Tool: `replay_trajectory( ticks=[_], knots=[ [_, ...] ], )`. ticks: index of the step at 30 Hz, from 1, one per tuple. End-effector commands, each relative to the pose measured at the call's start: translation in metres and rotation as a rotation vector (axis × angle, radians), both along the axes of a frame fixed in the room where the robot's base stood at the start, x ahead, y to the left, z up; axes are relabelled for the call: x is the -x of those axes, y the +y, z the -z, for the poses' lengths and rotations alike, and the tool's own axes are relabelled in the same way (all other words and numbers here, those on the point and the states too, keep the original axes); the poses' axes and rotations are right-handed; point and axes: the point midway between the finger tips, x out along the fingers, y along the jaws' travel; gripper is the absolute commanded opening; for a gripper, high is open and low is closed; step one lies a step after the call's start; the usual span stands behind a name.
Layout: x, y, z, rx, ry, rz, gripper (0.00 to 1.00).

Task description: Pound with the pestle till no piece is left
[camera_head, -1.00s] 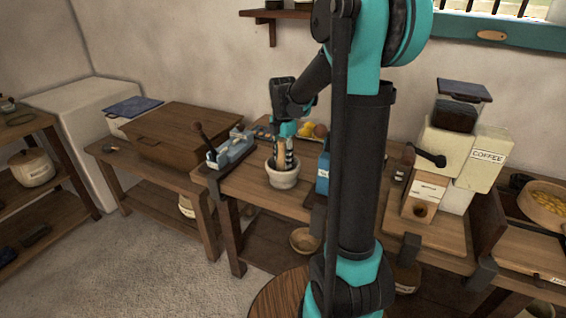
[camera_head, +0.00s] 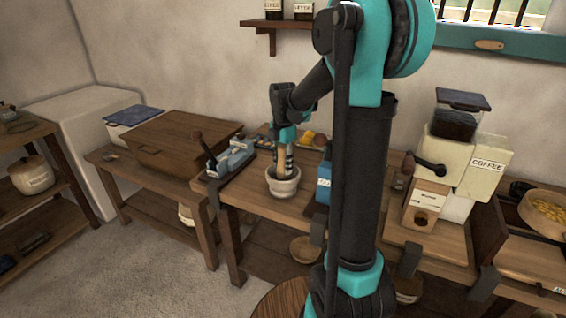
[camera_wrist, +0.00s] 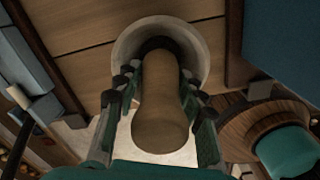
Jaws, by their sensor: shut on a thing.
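The wooden pestle (camera_head: 282,160) stands in the pale stone mortar (camera_head: 283,188) on the workbench. My gripper (camera_head: 285,153) is above the mortar and shut on the pestle, with its fingers on both sides of the shaft. In the wrist view the pestle (camera_wrist: 160,115) points away from me, rounded end nearest, and its far end goes into the dark opening of the mortar (camera_wrist: 203,50). The pestle and my fingers hide much of the inside. I cannot see any pieces in the mortar.
A blue-grey lever device (camera_head: 230,160) stands left of the mortar. A blue box (camera_head: 323,182) stands close on its right, partly behind my arm. Small round items (camera_head: 310,138) lie behind. A coffee grinder (camera_head: 465,160) stands farther right.

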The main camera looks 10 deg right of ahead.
Motion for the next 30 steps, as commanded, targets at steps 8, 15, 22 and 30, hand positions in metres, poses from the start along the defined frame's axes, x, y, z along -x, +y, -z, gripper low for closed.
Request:
replay_trajectory(
  ticks=[8,15,22,30],
  knots=[
    [0.000,0.000,0.018,0.000,0.000,0.000,0.00],
    [0.000,0.000,0.033,0.000,0.000,0.000,0.00],
    [0.000,0.000,0.031,0.000,0.000,0.000,0.00],
    [0.000,0.000,0.003,0.000,0.000,0.000,0.00]
  ],
)
